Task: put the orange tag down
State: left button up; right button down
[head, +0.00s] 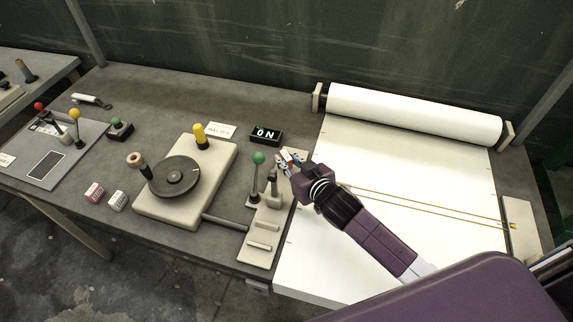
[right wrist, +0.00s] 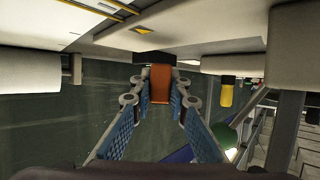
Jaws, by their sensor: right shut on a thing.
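The orange tag (right wrist: 160,85) shows in the right wrist view, upright between the two blue-padded fingers of my right gripper (right wrist: 160,98). The gripper is shut on it. In the head view my right gripper (head: 289,158) is over the bench, just right of the green-knobbed lever and at the left edge of the white cloth; the tag is too small there to make out well. A dark block touches or overlaps the tag's end in the wrist view; I cannot tell which. My left gripper is not in view.
A green-knobbed lever (head: 258,160) stands close left of the gripper. An ON display (head: 266,135) is behind it. A black handwheel (head: 174,177) and yellow knob (head: 200,134) are further left. A white roll (head: 415,113) lies at the back right, with white cloth (head: 365,155) before it.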

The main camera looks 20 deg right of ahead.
notch_tip(320, 180, down, 3)
jog(key=shift+w+r, duration=0.1)
jog(key=shift+r, duration=0.05)
jog(key=c, duration=1.8)
grip_release()
jog(key=shift+c, duration=0.2)
